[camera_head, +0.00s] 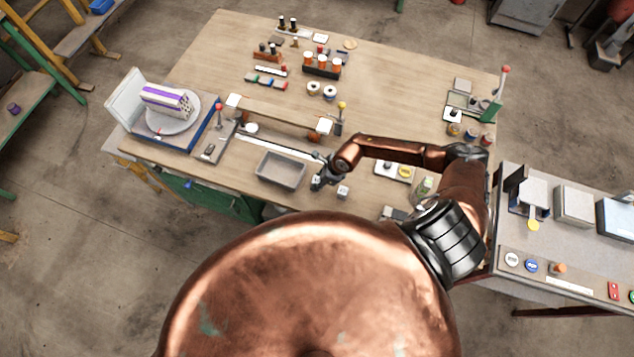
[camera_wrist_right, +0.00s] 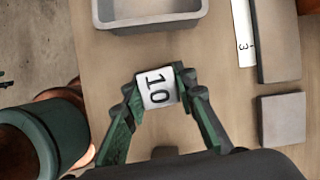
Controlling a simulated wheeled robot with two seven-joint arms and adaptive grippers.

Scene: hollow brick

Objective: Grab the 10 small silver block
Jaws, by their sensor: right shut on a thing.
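The small silver block (camera_wrist_right: 157,88) shows a black "10" on its face in the right wrist view. It sits between the two fingers of my right gripper (camera_wrist_right: 156,92), which is shut on it. In the head view my right gripper (camera_head: 319,182) is low over the near part of the wooden workbench (camera_head: 215,170), just right of a grey metal tray (camera_head: 281,170). The tray also shows ahead of the block in the wrist view (camera_wrist_right: 150,20). In the head view the held block is hard to make out. My left gripper is not in view.
A small pale block (camera_head: 343,191) stands right of the gripper. In the wrist view a square grey block (camera_wrist_right: 282,118) and a longer grey block (camera_wrist_right: 278,40) lie to the right, beside a numbered white strip (camera_wrist_right: 244,35). A scale (camera_head: 175,122) stands at the left.

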